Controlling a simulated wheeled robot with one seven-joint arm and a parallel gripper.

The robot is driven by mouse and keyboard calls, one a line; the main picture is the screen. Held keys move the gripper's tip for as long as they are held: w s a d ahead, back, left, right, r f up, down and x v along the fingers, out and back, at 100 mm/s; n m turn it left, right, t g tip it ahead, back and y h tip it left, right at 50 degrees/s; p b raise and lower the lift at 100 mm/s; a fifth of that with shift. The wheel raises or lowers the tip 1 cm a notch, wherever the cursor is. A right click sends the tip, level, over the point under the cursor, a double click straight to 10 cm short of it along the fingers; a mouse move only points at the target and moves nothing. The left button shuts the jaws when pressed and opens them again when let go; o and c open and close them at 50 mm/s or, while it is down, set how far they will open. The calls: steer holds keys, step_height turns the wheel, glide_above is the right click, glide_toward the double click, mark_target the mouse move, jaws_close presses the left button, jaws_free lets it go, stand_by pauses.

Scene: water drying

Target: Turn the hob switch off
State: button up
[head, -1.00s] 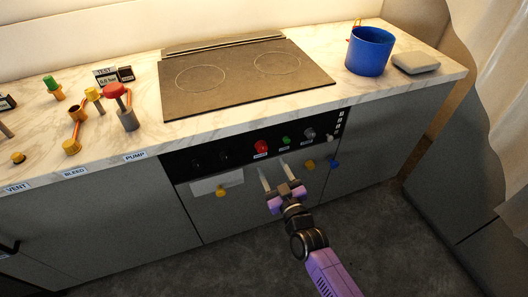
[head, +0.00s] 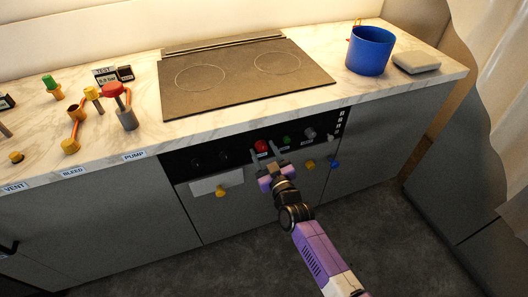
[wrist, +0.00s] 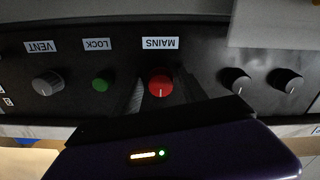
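The control panel (head: 180,166) is a black strip under the worktop's front edge. A red knob (head: 261,146) on it also shows in the wrist view (wrist: 160,82), labelled MAINS, with a pale mark on its face. Two dark knobs (wrist: 235,82) (wrist: 287,81) sit beside it; no label reading "hob" is legible. A green button (wrist: 101,83) is labelled LOCK and a grey knob (wrist: 47,82) VENT. My gripper (head: 262,150) is open, with one finger on each side of the red knob. I cannot tell whether the fingers touch it.
The black hob (head: 245,82) lies in the marble worktop above. A blue pot (head: 370,52) and a grey block (head: 416,62) stand right of it. Valves and a red-topped handle (head: 113,90) stand left. Yellow (head: 221,191) and blue (head: 335,164) knobs sit below the panel.

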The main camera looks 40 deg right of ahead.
jaws_close()
steer(key=shift+m, duration=0.3)
steer(key=m, duration=0.3)
steer(key=shift+a+m+b, duration=0.1)
steer(key=shift+m+b, duration=0.2)
steer(key=shift+b, duration=0.05)
steer(key=m, duration=0.4)
steer(key=m+b, duration=0.1)
steer(key=m, duration=0.4)
steer(key=shift+a, duration=0.1)
steer(key=m, duration=0.4)
steer(key=shift+r+m, duration=0.1)
steer(key=shift+m, duration=0.2)
